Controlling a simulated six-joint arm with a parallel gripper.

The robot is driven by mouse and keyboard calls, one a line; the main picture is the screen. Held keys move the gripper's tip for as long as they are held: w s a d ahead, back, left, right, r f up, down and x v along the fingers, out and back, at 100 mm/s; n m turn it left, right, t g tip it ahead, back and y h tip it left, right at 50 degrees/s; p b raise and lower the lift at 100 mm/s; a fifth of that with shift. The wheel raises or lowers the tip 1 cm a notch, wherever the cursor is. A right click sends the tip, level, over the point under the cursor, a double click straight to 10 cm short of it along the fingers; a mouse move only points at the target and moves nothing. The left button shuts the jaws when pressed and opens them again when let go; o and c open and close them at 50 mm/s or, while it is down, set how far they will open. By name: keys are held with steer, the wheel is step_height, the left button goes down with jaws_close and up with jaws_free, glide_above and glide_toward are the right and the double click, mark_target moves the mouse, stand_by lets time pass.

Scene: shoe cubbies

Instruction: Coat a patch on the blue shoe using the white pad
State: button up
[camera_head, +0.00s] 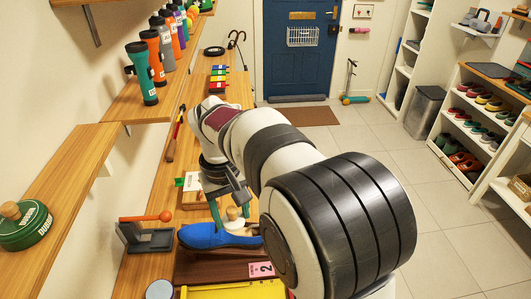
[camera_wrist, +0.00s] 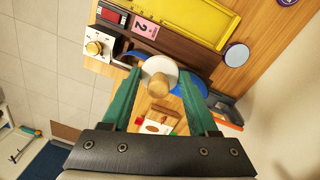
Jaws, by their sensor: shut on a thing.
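The blue shoe (camera_head: 203,237) lies on a dark brown stand (camera_head: 205,268) on the wooden bench, its toe to the left in the head view. The white pad (camera_head: 236,225), with a round wooden knob, is over the shoe's right part. My gripper (camera_head: 228,210) has green fingers and is shut on the white pad. In the wrist view the pad (camera_wrist: 158,68) and its knob sit between the fingertips (camera_wrist: 160,76). Blue parts of the shoe (camera_wrist: 198,84) show on both sides, the rest hidden behind pad and fingers. I cannot tell whether the pad touches the shoe.
A grey holder (camera_head: 157,240) with an orange-ended stick stands left of the shoe. A pink card marked 2 (camera_head: 261,269) and a yellow tray (camera_head: 235,291) are in front. A round pale disc (camera_head: 159,290) lies near them. A wooden block with a white card (camera_head: 192,181) is behind.

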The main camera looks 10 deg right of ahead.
steer(key=s+a+f+n, duration=0.1)
steer(key=a+f+n, duration=0.2)
steer(key=a+f, duration=0.5)
steer(key=n, duration=0.2)
glide_above(159, 292)
step_height(159, 292, down, 4)
steer(key=shift+f, duration=3.2)
steer(key=shift+f, duration=0.5)
